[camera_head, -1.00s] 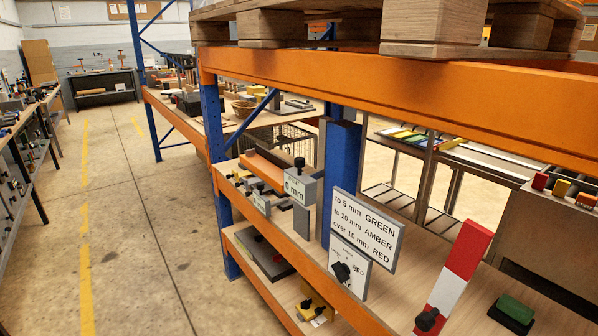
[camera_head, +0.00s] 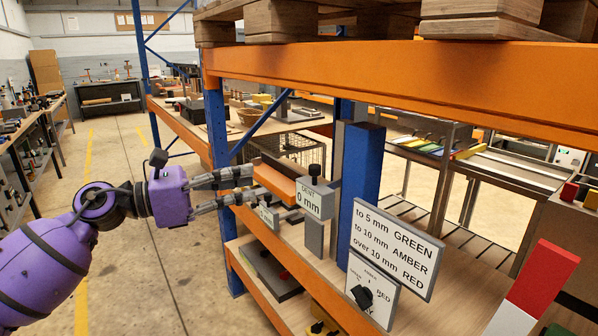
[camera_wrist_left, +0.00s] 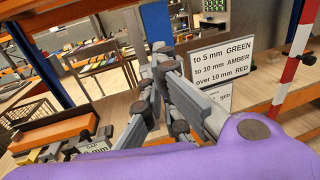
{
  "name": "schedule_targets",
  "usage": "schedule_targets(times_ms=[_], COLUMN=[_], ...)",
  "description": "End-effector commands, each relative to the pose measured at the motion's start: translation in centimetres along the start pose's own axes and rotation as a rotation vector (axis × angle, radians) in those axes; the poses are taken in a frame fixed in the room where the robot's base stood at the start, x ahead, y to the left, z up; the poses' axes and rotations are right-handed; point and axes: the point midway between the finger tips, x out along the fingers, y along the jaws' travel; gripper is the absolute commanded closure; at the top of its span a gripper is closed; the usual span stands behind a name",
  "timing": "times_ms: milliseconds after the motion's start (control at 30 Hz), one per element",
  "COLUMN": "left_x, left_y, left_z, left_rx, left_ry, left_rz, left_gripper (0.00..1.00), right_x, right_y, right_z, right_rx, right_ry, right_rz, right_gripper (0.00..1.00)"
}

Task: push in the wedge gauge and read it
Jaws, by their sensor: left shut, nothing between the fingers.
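A grey gauge block (camera_head: 314,200) with a black knob on top and a label, seemingly "DENT 0 mm", stands on the shelf beside the blue upright. A smaller gauge with a white label (camera_head: 268,214) sits lower, left of it, partly hidden by my fingers. A label ending in "mm" (camera_wrist_left: 95,150) shows in the wrist view; I cannot tell which gauge is the wedge. My purple left gripper (camera_head: 254,183) is shut and empty, pointing right, its fingertips near the orange block (camera_head: 274,183). The wrist view shows its fingers (camera_wrist_left: 162,62) too. My right gripper is out of view.
A sign (camera_head: 396,246) gives "to 5 mm GREEN, to 10 mm AMBER, over 10 mm RED". A selector panel (camera_head: 372,290) with a black knob is below it. The blue upright (camera_head: 362,185) and orange beam (camera_head: 400,85) frame the shelf. The left aisle floor is free.

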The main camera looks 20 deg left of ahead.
Motion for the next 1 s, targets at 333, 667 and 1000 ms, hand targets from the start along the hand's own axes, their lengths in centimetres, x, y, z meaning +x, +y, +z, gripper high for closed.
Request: schedule_targets(times_ms=[333, 667, 1000], left_x=[7.5, 11.4, 11.7], left_y=[0.0, 0.0, 0.0], left_z=[0.7, 0.3, 0.0], left_rx=[0.000, -0.004, -0.005], left_ry=[-0.007, -0.004, -0.001], left_rz=[-0.001, 0.001, 0.001], left_gripper=[1.00, 1.00, 1.00], right_x=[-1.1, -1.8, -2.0], right_y=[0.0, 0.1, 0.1], right_z=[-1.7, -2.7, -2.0], right_rx=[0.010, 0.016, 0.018], right_ry=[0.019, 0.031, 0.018], right_rz=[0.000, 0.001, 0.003], right_gripper=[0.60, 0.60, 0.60])
